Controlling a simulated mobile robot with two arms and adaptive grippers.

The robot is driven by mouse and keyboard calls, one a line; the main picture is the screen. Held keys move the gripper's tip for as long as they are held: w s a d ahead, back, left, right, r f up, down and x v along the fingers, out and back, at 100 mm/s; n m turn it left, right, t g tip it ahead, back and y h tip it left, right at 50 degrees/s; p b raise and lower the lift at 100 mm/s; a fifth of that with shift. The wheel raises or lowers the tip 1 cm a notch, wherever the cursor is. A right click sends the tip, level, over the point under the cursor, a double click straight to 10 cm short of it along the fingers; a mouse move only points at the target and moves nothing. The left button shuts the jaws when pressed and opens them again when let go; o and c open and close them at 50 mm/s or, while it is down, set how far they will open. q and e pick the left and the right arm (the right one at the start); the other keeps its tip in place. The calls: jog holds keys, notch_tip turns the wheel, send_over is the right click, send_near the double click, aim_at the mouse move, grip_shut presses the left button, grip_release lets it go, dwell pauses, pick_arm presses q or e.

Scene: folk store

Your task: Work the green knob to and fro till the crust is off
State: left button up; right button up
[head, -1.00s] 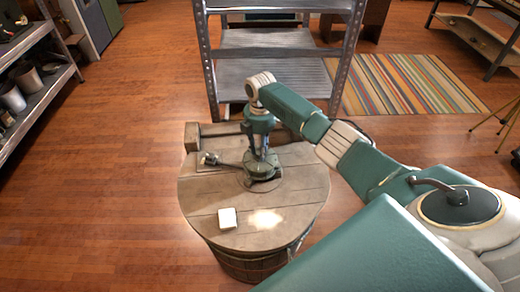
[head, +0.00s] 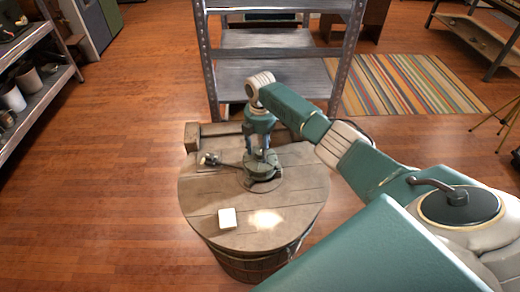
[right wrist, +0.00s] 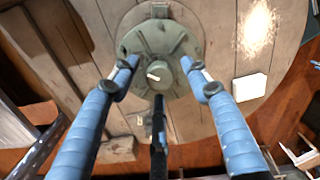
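The green knob (head: 262,168) sits on a round plate on the wooden barrel top (head: 205,205). In the right wrist view the knob (right wrist: 160,42) is a grey-green disc with a raised middle and a small pale pointer. My right gripper (head: 260,152) points straight down over it. I cannot clearly make out any crust. My left gripper is not in view.
A dark rod with a small light end (head: 208,159) lies left of the knob. A white block (head: 227,218) lies on the near part of the barrel top. A wooden beam (head: 215,132) runs along its back edge. A metal rack (head: 278,80) stands behind the barrel.

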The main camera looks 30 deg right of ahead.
aim_at(260, 152)
notch_tip(260, 152, up, 12)
dwell(0.6)
dwell(0.4)
